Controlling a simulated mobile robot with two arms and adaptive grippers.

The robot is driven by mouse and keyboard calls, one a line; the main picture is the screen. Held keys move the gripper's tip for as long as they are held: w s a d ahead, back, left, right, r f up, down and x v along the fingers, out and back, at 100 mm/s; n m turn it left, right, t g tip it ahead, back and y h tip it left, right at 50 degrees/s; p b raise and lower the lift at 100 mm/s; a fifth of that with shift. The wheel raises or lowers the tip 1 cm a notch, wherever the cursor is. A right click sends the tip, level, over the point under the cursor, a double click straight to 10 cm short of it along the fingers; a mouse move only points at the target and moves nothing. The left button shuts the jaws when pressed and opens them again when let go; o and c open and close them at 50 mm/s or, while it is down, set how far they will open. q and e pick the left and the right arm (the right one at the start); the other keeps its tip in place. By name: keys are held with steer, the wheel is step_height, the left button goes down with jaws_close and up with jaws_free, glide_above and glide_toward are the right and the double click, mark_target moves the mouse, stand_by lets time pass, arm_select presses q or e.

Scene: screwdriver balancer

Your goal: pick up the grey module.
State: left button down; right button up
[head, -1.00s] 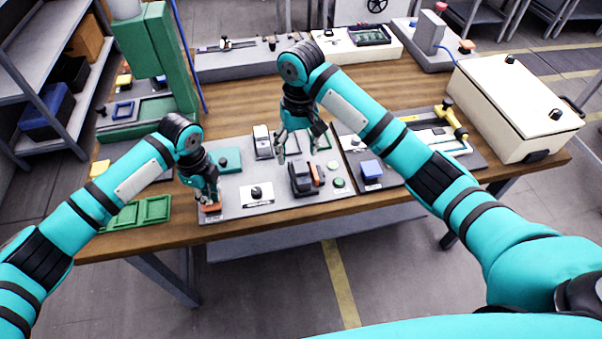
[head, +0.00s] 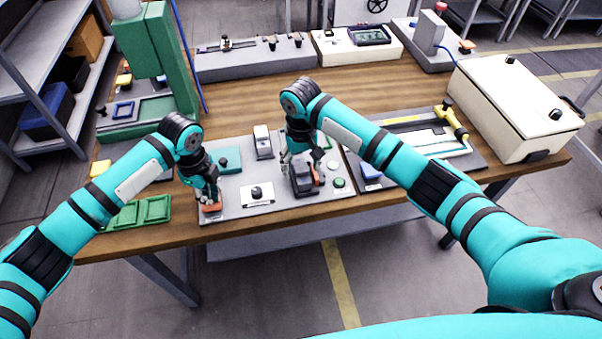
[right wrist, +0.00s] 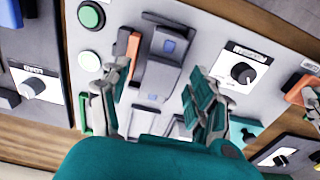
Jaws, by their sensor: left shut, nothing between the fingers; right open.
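A dark grey module (head: 304,184) with an orange part on its side stands on the light grey panel (head: 228,208), in the front middle of the table. In the right wrist view the grey module (right wrist: 160,72) lies ahead of and between the fingers. My right gripper (right wrist: 160,98) is open, with one finger on each side of the module's line and nothing held. In the head view the right gripper (head: 301,160) is just above and behind the module and partly overlaps it. My left gripper (head: 209,198) is shut and empty, down at an orange-red block (head: 211,208) on the panel's front left; contact is unclear.
A black knob on a white plate (head: 257,195) sits between the grippers. Green buttons (right wrist: 91,15) stand close beside the module. A switch block (head: 263,142) and teal block (head: 229,159) are behind. A cream case (head: 515,105) is at right.

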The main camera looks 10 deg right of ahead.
mark_target(301, 166)
arm_select(q)
steer(key=shift+f, duration=0.1)
arm_select(e)
steer(key=shift+f, duration=0.45)
steer(key=shift+c, duration=0.2)
jaws_close()
step_height(301, 166, up, 15)
stand_by(0.9)
